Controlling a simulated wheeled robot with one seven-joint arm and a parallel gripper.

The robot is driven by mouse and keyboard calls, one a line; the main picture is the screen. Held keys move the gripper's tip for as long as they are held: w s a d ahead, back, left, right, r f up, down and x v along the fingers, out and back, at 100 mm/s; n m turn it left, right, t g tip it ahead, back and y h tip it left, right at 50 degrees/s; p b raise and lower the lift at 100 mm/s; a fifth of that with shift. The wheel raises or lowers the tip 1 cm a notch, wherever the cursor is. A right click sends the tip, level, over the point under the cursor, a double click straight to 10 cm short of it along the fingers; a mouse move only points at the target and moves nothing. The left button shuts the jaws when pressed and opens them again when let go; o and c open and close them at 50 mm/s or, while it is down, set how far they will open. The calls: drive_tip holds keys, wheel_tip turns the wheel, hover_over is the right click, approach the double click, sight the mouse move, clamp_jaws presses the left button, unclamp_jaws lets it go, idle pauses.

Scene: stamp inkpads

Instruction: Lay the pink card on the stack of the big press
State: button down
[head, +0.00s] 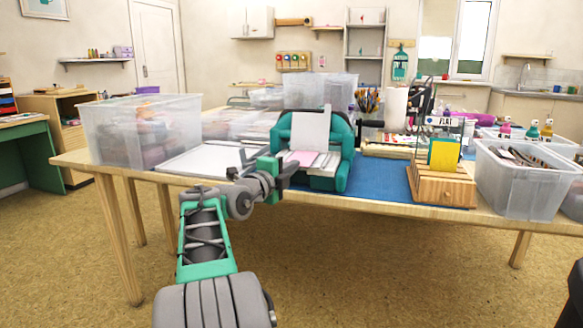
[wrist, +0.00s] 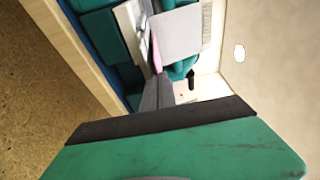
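The big press (head: 342,160) is a teal machine on the blue mat, with a pale sheet (head: 311,128) standing upright in it. A pale stack (head: 325,163) lies in its bed. The pink card (head: 302,157) is at the left of the bed, by my gripper (head: 290,168). In the wrist view, the fingers of my gripper (wrist: 157,88) are close together on the edge of the pink card (wrist: 156,55), which shows as a thin pink strip. The card is over or at the stack; I cannot tell whether it touches. The press also shows in the wrist view (wrist: 100,40).
A white board (head: 200,160) lies left of the press, near a clear bin (head: 140,132). Right of the press, the blue mat (head: 385,180) is partly bare. A wooden holder (head: 442,190) with a yellow block (head: 444,154) stands beyond it, then another bin (head: 520,185).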

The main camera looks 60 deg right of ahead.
drive_tip(key=shift+f, duration=0.4)
idle(0.5)
drive_tip(key=c, duration=2.1)
unclamp_jaws()
drive_tip(key=o, duration=0.5)
drive_tip(key=shift+a, duration=0.1)
drive_tip(key=shift+s+a, duration=0.2)
drive_tip(key=shift+a, duration=1)
drive_tip(key=shift+s+a, duration=0.2)
drive_tip(key=shift+a, duration=1)
